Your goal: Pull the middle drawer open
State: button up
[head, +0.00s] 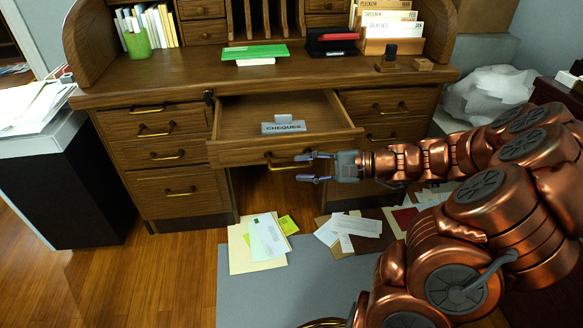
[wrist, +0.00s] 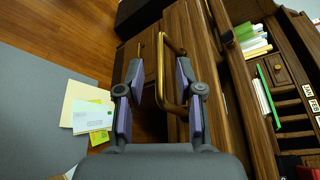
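The middle drawer (head: 235,152) of the wooden roll-top desk stands pulled out, its inside visible. A small block labelled CHEQUES (head: 284,127) is in it. Its brass handle (head: 275,162) is on the front face. My gripper (head: 303,167) is at the right end of this handle, its two fingers spread apart. In the wrist view the handle (wrist: 162,75) shows between the fingers of my gripper (wrist: 158,80), nearer the right finger. A gap shows on the left finger's side; I cannot tell whether the right finger touches it.
Closed side drawers (head: 180,192) flank the middle drawer. Papers and envelopes (head: 265,243) lie on the floor below, on and near a grey mat (head: 240,300). A dark cabinet (head: 75,190) stands at the left. A white bag (head: 490,97) is at the right.

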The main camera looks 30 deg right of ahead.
jog(key=v, duration=0.7)
dwell(0.4)
jog(key=s+a+r+n+g+h+p, duration=0.1)
jog(key=s+a+r+n+g+p, duration=0.35)
jog(key=a+r+p, duration=0.45)
jog(key=s+a+r+n+g+h+p, duration=0.2)
jog(key=s+a+r+n+g+p, duration=0.3)
jog(key=a+p, duration=0.4)
jog(key=s+r+n+g+h+p, duration=0.1)
jog(key=s+r+n+h+p, duration=0.1)
jog(key=s+r+h+p, duration=0.2)
jog(key=s+r+n+h+p, duration=0.2)
jog(key=s+r+h+p, duration=0.3)
jog(key=s+r+p, duration=0.4)
notch_tip(320, 180, up, 5)
jog(key=d+p, duration=0.1)
jog(key=p, duration=0.3)
jog(key=shift+s+n+g, duration=0.15)
jog(key=shift+n+g, duration=0.2)
